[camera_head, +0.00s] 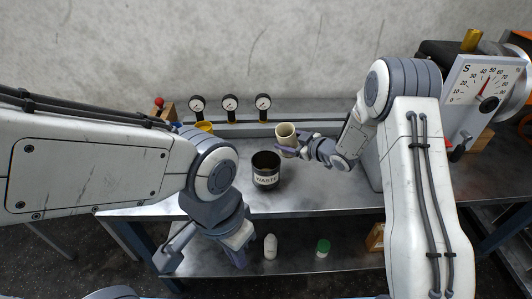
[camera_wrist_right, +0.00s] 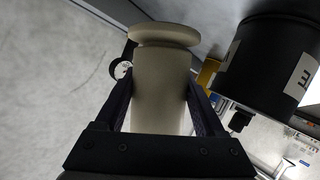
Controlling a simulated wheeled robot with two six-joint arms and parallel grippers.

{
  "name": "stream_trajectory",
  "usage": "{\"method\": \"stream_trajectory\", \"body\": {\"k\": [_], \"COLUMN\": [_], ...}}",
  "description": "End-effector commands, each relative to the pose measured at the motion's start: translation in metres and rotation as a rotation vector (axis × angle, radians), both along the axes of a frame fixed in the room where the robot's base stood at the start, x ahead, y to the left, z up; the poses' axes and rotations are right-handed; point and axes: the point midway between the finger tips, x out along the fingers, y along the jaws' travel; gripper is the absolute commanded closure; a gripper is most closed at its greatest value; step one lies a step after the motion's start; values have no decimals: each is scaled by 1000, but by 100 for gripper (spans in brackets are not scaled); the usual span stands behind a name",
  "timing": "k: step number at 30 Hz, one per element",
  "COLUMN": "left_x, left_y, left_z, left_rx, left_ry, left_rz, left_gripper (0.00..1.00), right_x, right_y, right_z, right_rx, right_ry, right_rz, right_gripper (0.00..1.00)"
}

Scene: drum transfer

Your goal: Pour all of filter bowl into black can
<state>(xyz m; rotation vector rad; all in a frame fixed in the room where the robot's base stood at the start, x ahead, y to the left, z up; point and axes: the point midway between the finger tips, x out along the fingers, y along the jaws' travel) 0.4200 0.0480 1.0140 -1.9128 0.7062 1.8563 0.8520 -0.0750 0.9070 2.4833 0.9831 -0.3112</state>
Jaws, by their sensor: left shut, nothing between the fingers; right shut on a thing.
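The filter bowl (camera_head: 286,133) looks like a beige cup with a wide rim. My right gripper (camera_head: 291,150) is shut on it, and it is held above and just right of the black can. The black can (camera_head: 266,171) is marked WASTE and stands upright and open on the bench. In the right wrist view the filter bowl (camera_wrist_right: 160,85) sits between both fingers, and the black can (camera_wrist_right: 262,68) is to its right, apart from it. What is inside the bowl cannot be seen. My left gripper (camera_head: 239,259) is shut and empty, low at the bench's front edge.
The grey bench (camera_head: 325,195) is clear around the can. Several dial gauges (camera_head: 230,103) stand at the back, and a yellow container (camera_head: 204,127) is partly behind my left arm. A large dial device (camera_head: 485,90) is at right. A white bottle (camera_head: 270,246) and a green-topped one (camera_head: 323,247) are on the lower shelf.

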Motion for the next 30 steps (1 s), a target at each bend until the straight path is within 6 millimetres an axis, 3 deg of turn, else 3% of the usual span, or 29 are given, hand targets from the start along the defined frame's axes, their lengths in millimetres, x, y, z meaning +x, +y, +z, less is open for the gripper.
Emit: {"method": "stream_trajectory", "body": {"k": [7,12,30], "left_x": [0,0,0], "left_y": [0,0,0], "left_z": [3,19,23], "left_rx": [1,0,1], "left_ry": [1,0,1], "left_rz": [0,0,0], "left_gripper": [100,100,100], "right_x": [7,11,13], "right_y": [-6,-9,-11], "right_z": [-32,-31,-35], "right_rx": [110,181,228], "right_ry": [113,186,237], "right_rz": [0,-1,1], "right_gripper": [100,100,100]}}
